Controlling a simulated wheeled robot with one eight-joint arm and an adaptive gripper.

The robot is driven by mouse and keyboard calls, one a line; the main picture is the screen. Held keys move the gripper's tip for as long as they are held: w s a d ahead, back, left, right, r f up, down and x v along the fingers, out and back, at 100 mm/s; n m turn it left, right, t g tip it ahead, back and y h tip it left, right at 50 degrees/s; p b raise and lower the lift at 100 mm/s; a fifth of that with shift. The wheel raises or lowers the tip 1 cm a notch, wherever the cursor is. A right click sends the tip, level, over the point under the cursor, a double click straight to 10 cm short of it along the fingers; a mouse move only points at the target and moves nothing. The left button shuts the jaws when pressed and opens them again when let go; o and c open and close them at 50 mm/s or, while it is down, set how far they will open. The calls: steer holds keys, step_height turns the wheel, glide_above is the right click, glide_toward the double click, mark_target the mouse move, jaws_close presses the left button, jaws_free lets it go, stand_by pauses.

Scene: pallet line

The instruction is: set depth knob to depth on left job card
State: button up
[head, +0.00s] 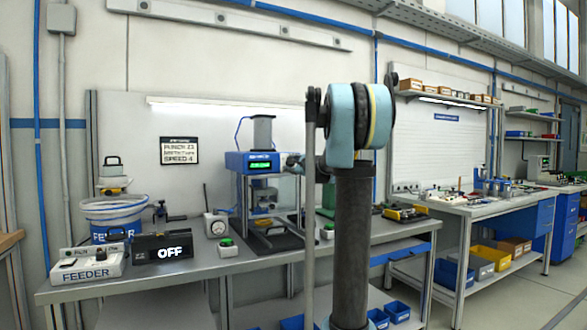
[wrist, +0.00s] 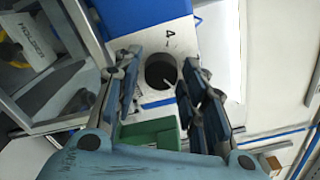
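The job card (head: 180,150) hangs on the wall left of the press; its small lines seem to name punch, depth and speed, but the depth value is too blurred to read surely. The press (head: 262,165) has a blue head with a green display. In the wrist view a round black knob (wrist: 161,71) sits on a white face, with a "4" above it. My gripper (wrist: 160,82) is open, its fingers on either side of the knob with gaps visible.
A white dial box (head: 215,224) and a green button box (head: 227,247) stand left of the press. The feeder box (head: 87,265), bowl (head: 112,213) and black OFF display (head: 162,249) are farther left. A green bin (wrist: 150,133) shows below the knob.

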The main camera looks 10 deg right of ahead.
steer(key=c, duration=0.8)
steer(key=shift+d, duration=0.1)
steer(key=n, duration=0.5)
steer(key=shift+s+n, duration=0.1)
steer(key=shift+n, duration=0.3)
steer(key=n, duration=0.5)
steer(key=shift+n, duration=0.4)
